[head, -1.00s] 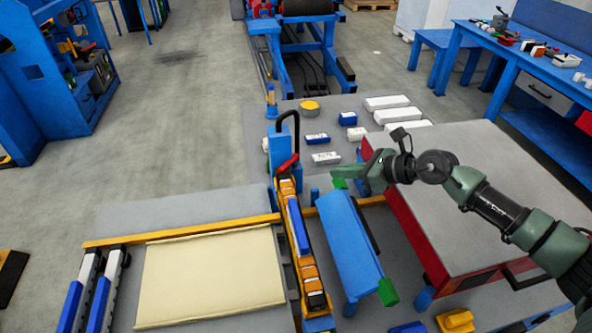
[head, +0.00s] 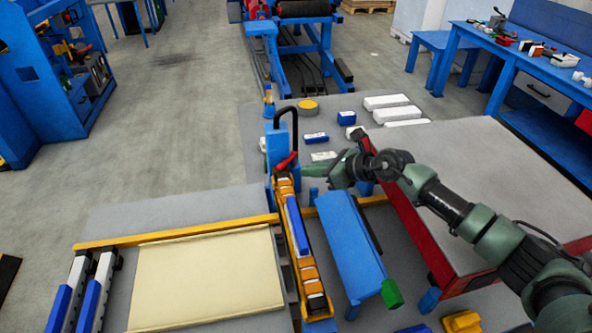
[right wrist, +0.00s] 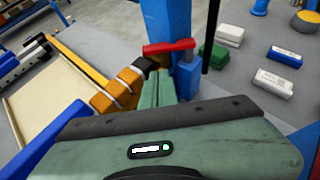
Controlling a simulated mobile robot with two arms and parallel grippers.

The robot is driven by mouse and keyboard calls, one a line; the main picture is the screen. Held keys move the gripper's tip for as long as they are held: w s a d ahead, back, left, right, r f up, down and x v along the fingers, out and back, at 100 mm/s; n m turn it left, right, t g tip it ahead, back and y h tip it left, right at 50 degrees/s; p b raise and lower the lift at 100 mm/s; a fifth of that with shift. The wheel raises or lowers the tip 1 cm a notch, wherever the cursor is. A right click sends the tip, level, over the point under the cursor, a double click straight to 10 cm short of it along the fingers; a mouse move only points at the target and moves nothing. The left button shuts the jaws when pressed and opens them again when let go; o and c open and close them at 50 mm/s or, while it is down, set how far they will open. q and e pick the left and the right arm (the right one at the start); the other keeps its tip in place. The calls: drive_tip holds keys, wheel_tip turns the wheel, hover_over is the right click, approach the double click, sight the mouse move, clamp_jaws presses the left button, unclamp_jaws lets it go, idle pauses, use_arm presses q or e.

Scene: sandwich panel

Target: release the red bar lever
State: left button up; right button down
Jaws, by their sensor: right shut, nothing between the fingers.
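The red bar lever (head: 286,161) sticks out from a blue post (head: 281,142) at the far end of the orange-and-blue clamp bar (head: 302,245). In the right wrist view the lever (right wrist: 168,47) lies roughly level, just beyond my fingertips. My right gripper (head: 304,171) is shut and empty, just right of the lever; in the right wrist view its green fingers (right wrist: 158,85) are together and point at the lever. I cannot tell whether they touch it. A cream panel (head: 207,278) lies left of the clamp bar. My left gripper is not in view.
A blue beam (head: 348,245) with a green end block (head: 391,293) stands right of the clamp bar. A red-sided grey table (head: 480,180) lies under my right arm. Small white and blue blocks (head: 316,138) sit behind the lever.

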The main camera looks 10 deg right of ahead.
sight(286, 166)
drive_tip(key=shift+w+a+f, duration=0.2)
drive_tip(key=shift+w+a, duration=1.45)
drive_tip(key=shift+a, duration=0.05)
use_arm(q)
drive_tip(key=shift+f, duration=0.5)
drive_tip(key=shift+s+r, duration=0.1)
use_arm(e)
drive_tip(key=shift+w, duration=0.1)
